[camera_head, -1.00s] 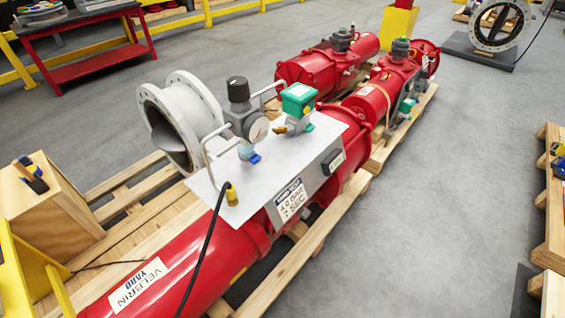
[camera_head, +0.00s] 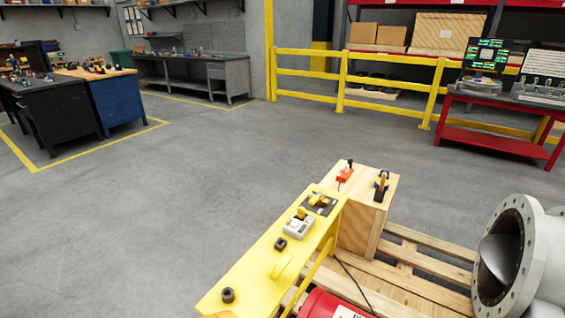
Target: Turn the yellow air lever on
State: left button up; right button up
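A yellow stand (camera_head: 255,262) with a flat top is at the lower middle of the head view. Near its far end a small yellow lever-like part (camera_head: 318,199) sits on a dark plate. I cannot tell whether this is the air lever or which way it is set. A grey-white box (camera_head: 299,228) with a yellow part on it is just nearer. A yellow curved handle-like piece (camera_head: 281,267) and dark knobs (camera_head: 228,295) are further down the top. Neither of my grippers is in view.
A wooden box (camera_head: 362,200) with a red-based switch (camera_head: 345,172) and a clamp-like tool (camera_head: 381,185) adjoins the stand. A wooden pallet (camera_head: 425,262), a red cylinder (camera_head: 325,305) and a grey flanged pipe (camera_head: 510,262) are at right. Open floor lies left.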

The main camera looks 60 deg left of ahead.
aim_at(314, 199)
jog(key=u, duration=1.7)
